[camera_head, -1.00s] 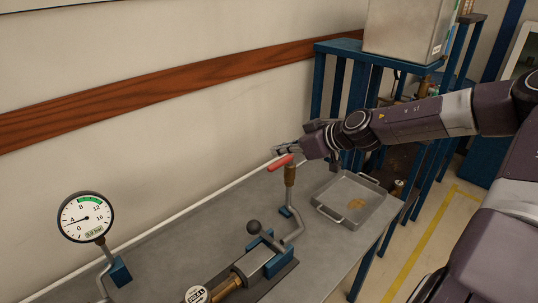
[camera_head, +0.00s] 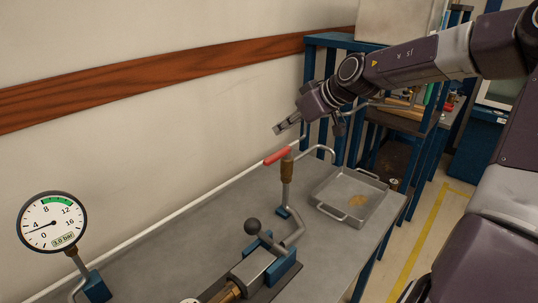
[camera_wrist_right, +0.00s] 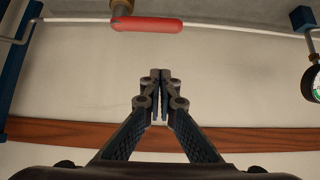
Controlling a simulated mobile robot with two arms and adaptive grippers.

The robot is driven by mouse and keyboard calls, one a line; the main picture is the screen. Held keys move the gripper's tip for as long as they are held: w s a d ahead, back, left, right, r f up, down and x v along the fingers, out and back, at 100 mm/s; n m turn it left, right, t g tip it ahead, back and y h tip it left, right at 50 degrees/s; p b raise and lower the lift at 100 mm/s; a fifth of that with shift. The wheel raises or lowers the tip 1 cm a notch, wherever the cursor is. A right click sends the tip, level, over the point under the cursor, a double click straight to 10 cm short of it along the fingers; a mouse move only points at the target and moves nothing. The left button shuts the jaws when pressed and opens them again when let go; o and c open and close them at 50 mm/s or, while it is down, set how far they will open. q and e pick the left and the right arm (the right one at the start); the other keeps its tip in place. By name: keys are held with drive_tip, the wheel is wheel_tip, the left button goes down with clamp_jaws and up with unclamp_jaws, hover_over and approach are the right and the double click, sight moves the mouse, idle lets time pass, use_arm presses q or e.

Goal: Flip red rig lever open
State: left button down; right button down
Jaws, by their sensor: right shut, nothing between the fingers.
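The red rig lever (camera_head: 277,156) sits on top of a brass valve (camera_head: 287,171) on a bent pipe at the bench's back. It points left toward the wall in the head view. In the right wrist view the red lever (camera_wrist_right: 147,24) lies across the top, apart from the fingertips. My right gripper (camera_head: 279,129) is shut and empty, held above the lever with a gap between them. Its closed fingers (camera_wrist_right: 160,75) show in the right wrist view. My left gripper is not in view.
A round gauge (camera_head: 51,222) reading 3.0 bar stands at the left. A clamp with a ball-ended handle (camera_head: 253,227) is in front of the valve. A metal tray (camera_head: 335,213) lies right of it. A blue rack (camera_head: 310,95) stands behind.

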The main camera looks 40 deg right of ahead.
sight(272, 155)
drive_tip(key=d+p+x, duration=0.1)
drive_tip(key=p+x, duration=0.2)
drive_tip(key=x, duration=0.7)
drive_tip(key=s, duration=0.1)
drive_tip(key=s+f+p, duration=0.1)
drive_tip(key=s+p, duration=0.1)
drive_tip(key=shift+s+a+f, duration=0.25)
drive_tip(key=shift+s+a, duration=0.1)
drive_tip(key=shift+w+f, duration=0.1)
drive_tip(key=shift+f, duration=0.05)
drive_tip(key=shift+w, duration=0.1)
drive_tip(key=shift+y, duration=0.3)
drive_tip(key=shift+s+n, duration=0.25)
drive_tip(key=shift+n, duration=0.35)
